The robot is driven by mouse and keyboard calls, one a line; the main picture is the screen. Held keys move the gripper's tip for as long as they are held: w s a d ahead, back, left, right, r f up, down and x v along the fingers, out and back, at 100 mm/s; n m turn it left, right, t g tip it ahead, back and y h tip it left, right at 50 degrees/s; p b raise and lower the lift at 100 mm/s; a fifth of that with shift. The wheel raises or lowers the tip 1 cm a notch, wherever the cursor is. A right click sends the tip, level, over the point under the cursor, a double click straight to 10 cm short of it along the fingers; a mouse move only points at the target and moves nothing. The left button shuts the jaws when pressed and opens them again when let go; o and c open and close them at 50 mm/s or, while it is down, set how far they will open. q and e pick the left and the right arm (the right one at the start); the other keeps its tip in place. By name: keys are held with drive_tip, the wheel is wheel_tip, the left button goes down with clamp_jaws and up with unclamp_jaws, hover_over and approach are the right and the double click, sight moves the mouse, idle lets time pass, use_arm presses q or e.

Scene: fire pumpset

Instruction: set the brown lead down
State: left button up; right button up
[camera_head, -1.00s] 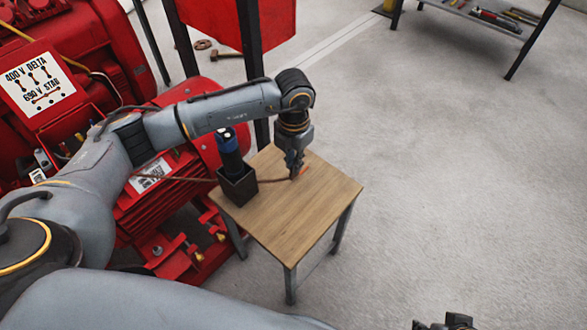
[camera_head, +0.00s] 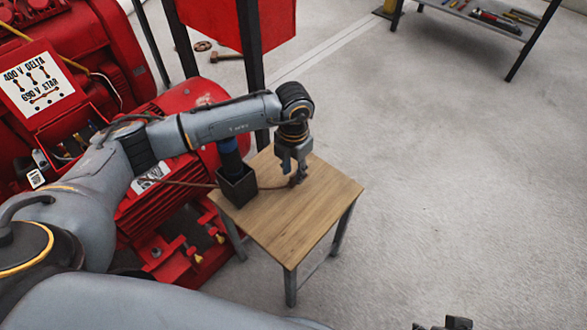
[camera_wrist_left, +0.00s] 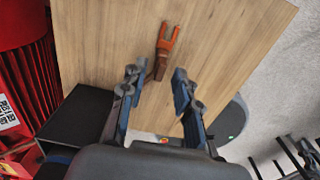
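The brown lead (camera_head: 195,185) runs from the red motor, past the dark box, to the small wooden table (camera_head: 275,225). In the left wrist view its orange forked end (camera_wrist_left: 167,38) lies over the tabletop, with a short brown part (camera_wrist_left: 160,67) behind it. My left gripper (camera_head: 296,182) is low over the table. In the left wrist view its fingers (camera_wrist_left: 157,85) are spread apart, with the lead between and beyond the tips, touching neither. My right gripper (camera_head: 445,323) shows only as a dark piece at the bottom edge; its fingers are not clear.
The dark open box (camera_head: 238,188) stands on the table's left side with a dark, blue-banded tool (camera_head: 230,157) in it. The red motor (camera_head: 165,205) is close on the left. A workbench with tools (camera_head: 480,18) is far back right. The floor to the right is clear.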

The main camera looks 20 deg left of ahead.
sight(294, 174)
use_arm(q)
wheel_tip(294, 174, up, 6)
drive_tip(key=shift+f+p, duration=0.2)
drive_tip(key=shift+p, duration=0.4)
wheel_tip(294, 174, up, 7)
drive_tip(key=p, duration=0.1)
drive_tip(key=shift+f, duration=0.15)
use_arm(e)
drive_tip(key=x, duration=0.4)
drive_tip(key=shift+w+a, duration=0.1)
